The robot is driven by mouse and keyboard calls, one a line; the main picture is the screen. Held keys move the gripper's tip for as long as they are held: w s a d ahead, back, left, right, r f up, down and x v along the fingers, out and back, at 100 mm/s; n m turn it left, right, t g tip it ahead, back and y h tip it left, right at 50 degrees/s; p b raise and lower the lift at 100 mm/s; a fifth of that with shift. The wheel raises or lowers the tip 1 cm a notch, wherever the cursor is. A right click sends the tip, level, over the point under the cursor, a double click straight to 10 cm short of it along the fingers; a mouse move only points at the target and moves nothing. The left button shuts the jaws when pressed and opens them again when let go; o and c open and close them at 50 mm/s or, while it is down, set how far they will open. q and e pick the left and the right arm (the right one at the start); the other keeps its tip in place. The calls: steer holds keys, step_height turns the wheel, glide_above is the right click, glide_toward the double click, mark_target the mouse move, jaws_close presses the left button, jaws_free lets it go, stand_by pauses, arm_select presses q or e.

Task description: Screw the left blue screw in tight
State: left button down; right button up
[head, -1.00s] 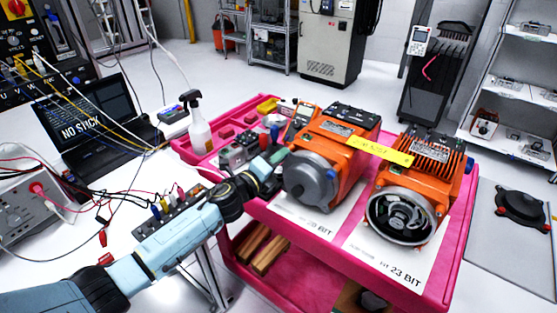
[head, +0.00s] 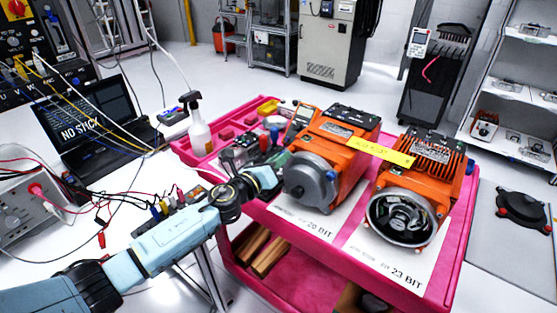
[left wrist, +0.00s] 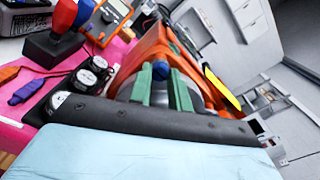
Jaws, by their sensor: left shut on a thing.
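The left orange motor (head: 345,135) stands on the pink cart with a round grey cover (head: 310,184) on its front. My left gripper (head: 280,162) reaches the upper left edge of this cover. In the left wrist view its two green fingers (left wrist: 162,92) are shut on a blue screw (left wrist: 160,69), whose blue head shows between the tips. In the head view that screw is hidden by the gripper. Another blue screw (head: 330,175) shows on the right of the cover. How deep the held screw sits cannot be told. My right gripper is not in view.
A second orange motor (head: 425,170) with an open round front stands at the right. The pink cart (head: 455,250) also holds a spray bottle (head: 196,130) and small tools behind my gripper. A laptop (head: 90,125) and cables lie at the left.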

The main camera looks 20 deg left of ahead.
arm_select(q)
steer(key=shift+s+f, duration=0.1)
steer(key=shift+f, duration=0.25)
steer(key=c, duration=1.7)
jaws_free()
steer(key=o, duration=0.4)
steer(key=shift+s+a+r, duration=0.1)
steer(key=shift+r, duration=0.1)
steer(key=v, duration=1.3)
